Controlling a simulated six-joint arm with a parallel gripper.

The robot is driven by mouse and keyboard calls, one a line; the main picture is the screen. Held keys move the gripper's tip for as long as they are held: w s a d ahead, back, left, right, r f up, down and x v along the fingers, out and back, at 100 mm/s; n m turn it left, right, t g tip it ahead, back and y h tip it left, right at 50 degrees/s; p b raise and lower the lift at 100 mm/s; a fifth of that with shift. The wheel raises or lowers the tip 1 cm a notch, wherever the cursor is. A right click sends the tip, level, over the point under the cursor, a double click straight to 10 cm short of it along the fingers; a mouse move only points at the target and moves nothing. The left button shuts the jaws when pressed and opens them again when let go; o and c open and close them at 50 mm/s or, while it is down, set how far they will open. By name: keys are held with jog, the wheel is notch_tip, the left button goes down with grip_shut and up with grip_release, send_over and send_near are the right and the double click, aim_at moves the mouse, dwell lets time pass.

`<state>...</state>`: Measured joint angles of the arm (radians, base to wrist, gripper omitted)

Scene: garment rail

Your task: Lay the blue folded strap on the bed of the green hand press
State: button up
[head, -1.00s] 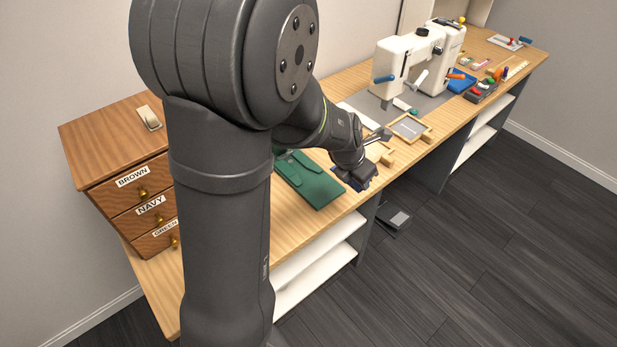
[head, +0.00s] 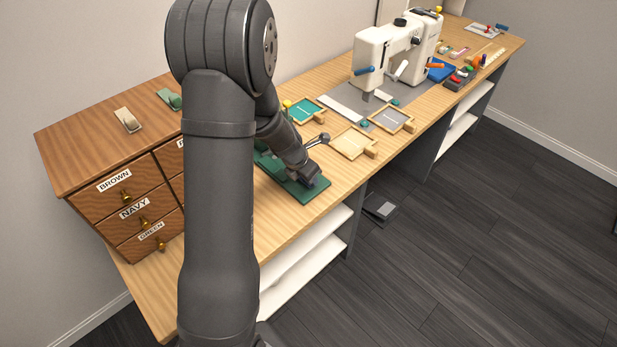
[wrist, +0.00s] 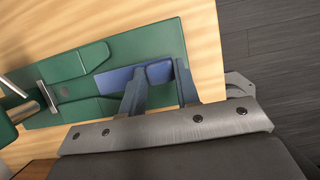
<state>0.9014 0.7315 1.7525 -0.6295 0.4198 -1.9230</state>
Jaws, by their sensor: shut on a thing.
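The green hand press (head: 307,195) lies flat on the wooden bench in the head view, its front partly under my wrist. In the wrist view its green bed (wrist: 150,45) fills the upper middle, with metal fittings at the left. The blue folded strap (wrist: 118,78) is a flat blue strip over the bed, reaching from between my fingers to the left. My gripper (wrist: 160,70) is shut on the strap, one finger either side. In the head view my gripper (head: 312,176) is low over the bed and hides the strap. Whether the strap touches the bed I cannot tell.
A drawer cabinet (head: 110,170) labelled BROWN, NAVY and GREEN stands at the left. Shallow wooden trays (head: 353,143) lie right of the press, with a white sewing machine (head: 398,50) beyond. The bench's front edge is close to the press.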

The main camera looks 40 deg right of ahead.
jog(key=shift+f, duration=0.55)
jog(key=o, duration=1)
jog(key=shift+f, duration=0.1)
jog(key=shift+c, duration=0.2)
jog(key=v, duration=1.2)
jog(key=x, duration=1.2)
jog(key=shift+r, duration=0.2)
